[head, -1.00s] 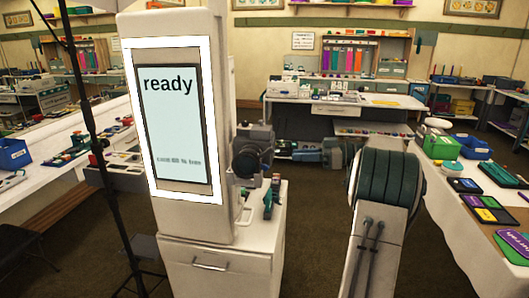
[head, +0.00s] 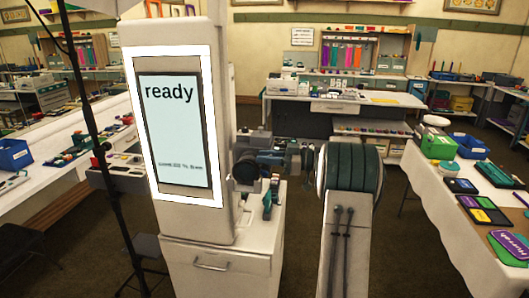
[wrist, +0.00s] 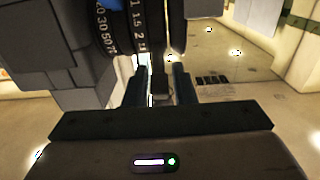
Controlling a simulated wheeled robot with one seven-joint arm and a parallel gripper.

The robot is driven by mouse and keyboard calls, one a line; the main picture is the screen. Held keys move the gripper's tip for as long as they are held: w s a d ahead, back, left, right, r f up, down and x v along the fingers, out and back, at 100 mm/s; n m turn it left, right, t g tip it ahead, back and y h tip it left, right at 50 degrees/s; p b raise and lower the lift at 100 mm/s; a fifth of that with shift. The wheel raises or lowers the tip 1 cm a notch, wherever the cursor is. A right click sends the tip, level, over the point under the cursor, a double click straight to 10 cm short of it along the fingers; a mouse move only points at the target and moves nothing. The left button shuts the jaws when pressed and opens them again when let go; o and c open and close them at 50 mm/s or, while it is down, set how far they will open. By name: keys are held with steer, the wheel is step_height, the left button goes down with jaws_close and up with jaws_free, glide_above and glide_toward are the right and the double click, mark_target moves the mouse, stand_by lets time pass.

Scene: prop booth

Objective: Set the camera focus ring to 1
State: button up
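The dark camera (head: 247,160) sits on the right side of the white booth column. In the wrist view its lens fills the upper part, with one ring (wrist: 106,28) marked 20, 30, 50, 70. The neighbouring focus ring (wrist: 138,25) shows 1, 1.5, 2 and another figure partly cut off. A dark tab (wrist: 158,82) sticks out below the rings. My gripper (wrist: 159,85) is open, with one blue-grey finger on each side of the tab and narrow gaps visible. In the head view my gripper (head: 272,158) is at the lens, its fingertips hard to separate from it.
The booth screen (head: 178,130) reads "ready". A white cabinet (head: 220,262) stands below the camera, with small items on its top. A table with boxes and signs (head: 440,185) is at the right.

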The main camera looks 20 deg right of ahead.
steer(key=shift+w+a, duration=0.25)
steer(key=shift+a, duration=0.1)
jaws_close()
